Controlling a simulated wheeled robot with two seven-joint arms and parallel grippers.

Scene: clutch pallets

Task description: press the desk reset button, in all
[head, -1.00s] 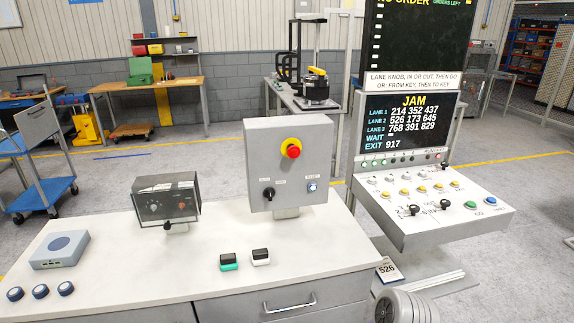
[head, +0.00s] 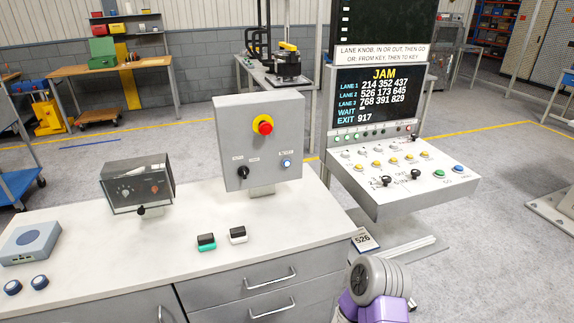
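A grey control box (head: 232,156) stands on the white worktop. It carries a red mushroom button (head: 265,126) on a yellow ring, a black rotary knob (head: 243,171), and a small white-blue lit button (head: 287,163) at lower right. The labels are too small to read. To the right, a sloped grey desk panel (head: 375,205) has several small yellow and white buttons, black knobs, a green button (head: 438,173) and a blue button (head: 458,168). I cannot tell by label which one is the reset. Neither gripper shows; a purple and grey part of my arm shows at bottom right.
A screen (head: 383,93) above the desk panel reads JAM with lane numbers.

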